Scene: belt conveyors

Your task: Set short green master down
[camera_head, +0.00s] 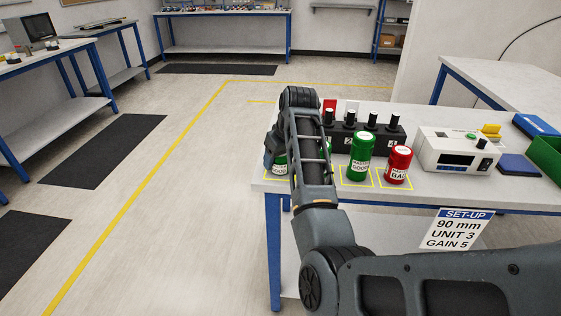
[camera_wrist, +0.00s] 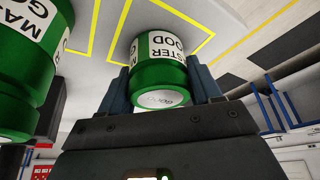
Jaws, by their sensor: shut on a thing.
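The short green master (camera_wrist: 158,75), with a white "MASTER GOOD" label, sits between the two fingers of my gripper (camera_wrist: 160,86) in the wrist view. My gripper is shut on it. In the head view the short green master (camera_head: 280,168) shows at the table's left front corner, partly hidden by my arm. A yellow outlined square (camera_wrist: 196,47) on the table shows around and beyond it in the wrist view. I cannot tell whether its base touches the table. A taller green master (camera_head: 359,157) stands upright in its own yellow square to the right.
A red master (camera_head: 397,165) stands further right in another yellow square. A black block with several knobs (camera_head: 345,138) is behind them. A white instrument (camera_head: 458,152) is at the right. A set-up sign (camera_head: 453,229) hangs on the table's front edge.

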